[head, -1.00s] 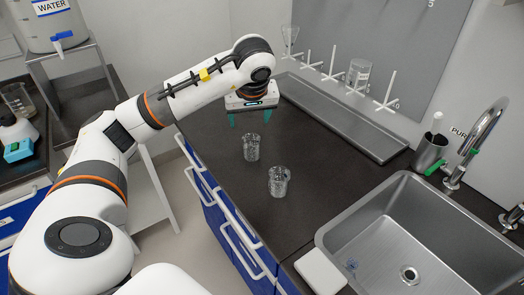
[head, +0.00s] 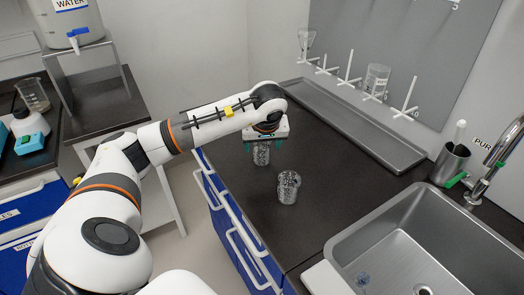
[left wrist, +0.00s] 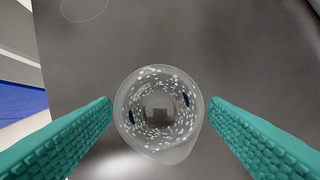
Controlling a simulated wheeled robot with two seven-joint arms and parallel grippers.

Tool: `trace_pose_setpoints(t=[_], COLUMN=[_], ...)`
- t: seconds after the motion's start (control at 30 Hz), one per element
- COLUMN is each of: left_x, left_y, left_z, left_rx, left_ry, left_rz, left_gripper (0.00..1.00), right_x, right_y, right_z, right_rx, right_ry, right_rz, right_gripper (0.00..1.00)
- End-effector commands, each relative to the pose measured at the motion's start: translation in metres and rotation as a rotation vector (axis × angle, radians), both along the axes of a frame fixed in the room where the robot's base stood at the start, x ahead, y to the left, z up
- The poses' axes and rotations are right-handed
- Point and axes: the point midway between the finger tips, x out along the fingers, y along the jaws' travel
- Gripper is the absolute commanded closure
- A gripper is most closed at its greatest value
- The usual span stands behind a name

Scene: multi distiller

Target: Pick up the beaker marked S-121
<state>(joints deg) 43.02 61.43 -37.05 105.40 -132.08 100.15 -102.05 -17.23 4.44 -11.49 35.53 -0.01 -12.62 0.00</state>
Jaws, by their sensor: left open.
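Two clear glass beakers with speckled sides stand upright on the dark counter. In the head view the farther beaker (head: 261,157) is directly beneath my left gripper (head: 265,146), which hides its top. The nearer beaker (head: 288,188) stands apart, a little to the right and closer to me. In the left wrist view a beaker (left wrist: 158,113) is seen from above, centred between the teal fingers of my open left gripper (left wrist: 160,110), with gaps visible on both sides. No marking can be read on either beaker. My right gripper is not in view.
A metal sink (head: 400,255) with a tap lies at the right. A long metal tray (head: 350,125) and a white peg rack with glassware run along the back wall. The dark counter (head: 345,185) between beakers and sink is clear. Blue drawers with white handles front the counter.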

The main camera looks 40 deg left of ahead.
Motion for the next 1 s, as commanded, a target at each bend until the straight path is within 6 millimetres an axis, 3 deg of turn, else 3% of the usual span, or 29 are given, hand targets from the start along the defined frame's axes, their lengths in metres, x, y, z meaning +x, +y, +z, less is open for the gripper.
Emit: trace_pose_setpoints(t=[0.2, 0.47, 0.77, 1.0], left_x=[0.006, 0.007, 0.007, 0.007], left_y=[0.008, 0.009, 0.009, 0.009], left_z=[-0.027, -0.03, -0.029, -0.029], left_rx=[-0.001, 0.0, 0.0, 0.0], left_ry=[0.002, 0.0, 0.0, 0.0], left_rz=[0.0, 0.0, 0.0, 0.0], left_gripper=[0.31, 0.31, 0.77, 0.79], right_x=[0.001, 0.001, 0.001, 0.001], right_y=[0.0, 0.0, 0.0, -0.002], right_z=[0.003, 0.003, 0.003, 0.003], right_rx=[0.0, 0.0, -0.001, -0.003], right_ry=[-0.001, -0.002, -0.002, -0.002], right_rz=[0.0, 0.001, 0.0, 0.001], right_gripper=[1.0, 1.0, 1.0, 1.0])
